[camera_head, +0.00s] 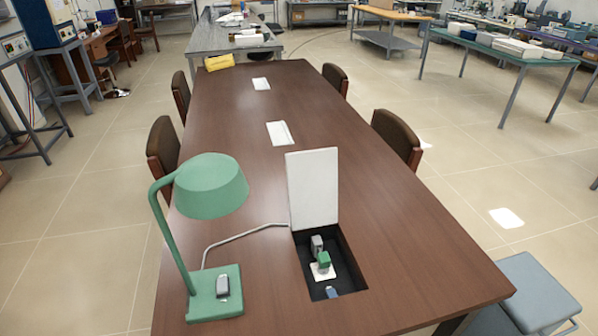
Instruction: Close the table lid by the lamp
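The table lid (313,189) is a white rectangular panel standing upright, open, at the far edge of a dark recess (346,275) in the brown table (230,133). Inside the recess are a green plug and a grey plug (320,255) on a white socket plate. A green desk lamp (212,187) stands to the left of the recess, on a square green base. Its grey cord runs across the tabletop to the recess by the lid's lower left corner. Neither of my grippers shows in the head view.
Two more white table panels (279,133) lie flat farther along the table. A yellow object (219,62) sits at the far end. Brown chairs (398,138) stand along both sides. A blue-grey stool (538,290) stands at the near right. The tabletop right of the lid is clear.

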